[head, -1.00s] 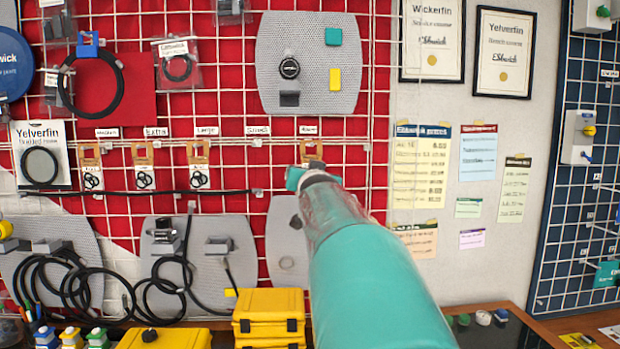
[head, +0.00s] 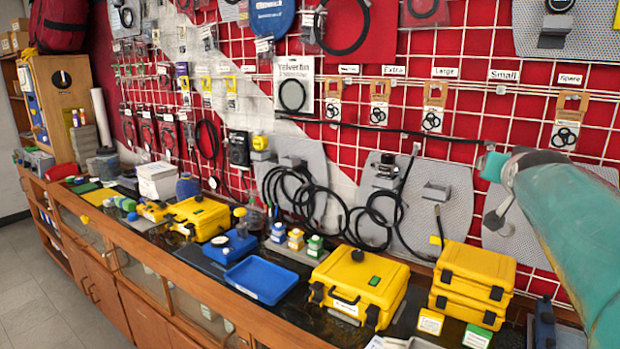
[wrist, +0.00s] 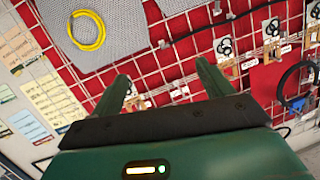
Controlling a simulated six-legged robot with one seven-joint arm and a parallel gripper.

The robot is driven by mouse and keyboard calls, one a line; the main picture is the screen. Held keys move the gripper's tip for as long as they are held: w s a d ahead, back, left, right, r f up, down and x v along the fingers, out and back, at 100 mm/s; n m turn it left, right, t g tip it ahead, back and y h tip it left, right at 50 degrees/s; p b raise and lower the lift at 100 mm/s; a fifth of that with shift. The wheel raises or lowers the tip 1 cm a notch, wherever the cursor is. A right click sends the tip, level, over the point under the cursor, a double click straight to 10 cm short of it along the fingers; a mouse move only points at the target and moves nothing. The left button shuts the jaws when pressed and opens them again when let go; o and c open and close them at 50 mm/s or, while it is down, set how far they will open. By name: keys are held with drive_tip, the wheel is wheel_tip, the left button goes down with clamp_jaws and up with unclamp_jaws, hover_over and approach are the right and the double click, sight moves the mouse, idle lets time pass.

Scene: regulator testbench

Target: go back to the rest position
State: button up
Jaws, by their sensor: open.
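My teal arm (head: 570,215) reaches in from the right edge of the head view. My gripper (head: 493,167) is at its end, in front of the red pegboard wall grid (head: 470,118). In the wrist view my gripper (wrist: 160,82) shows two green fingers spread apart with nothing between them. The wall grid with hanging bagged rings shows beyond the fingers, seen at a turned angle. How far the fingertips are from the wall is hard to tell.
A long wooden counter (head: 140,262) runs below the wall. It carries yellow cases (head: 360,285), a blue tray (head: 262,280) and small bottles. Black hoses (head: 300,190) hang above it. A yellow coil (wrist: 87,30) hangs on a grey panel. Grey floor (head: 45,285) is clear at lower left.

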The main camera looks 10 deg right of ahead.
drive_tip(key=s+a+f+n+g+y, duration=0.2)
drive_tip(key=s+a+f+y, duration=0.15)
drive_tip(key=a+f, duration=0.45)
drive_tip(key=s+a+f+n+g+y, duration=0.15)
drive_tip(key=s+a+f, duration=0.4)
drive_tip(key=a, duration=0.55)
drive_tip(key=s+a+f+n+g+y, duration=0.2)
drive_tip(key=s+a+f+n+g, duration=0.2)
drive_tip(key=s+a+f, duration=0.4)
drive_tip(key=s+f, duration=0.4)
drive_tip(key=shift+s+a+y, duration=0.2)
drive_tip(key=shift+a+y, duration=0.1)
drive_tip(key=shift+a, duration=0.1)
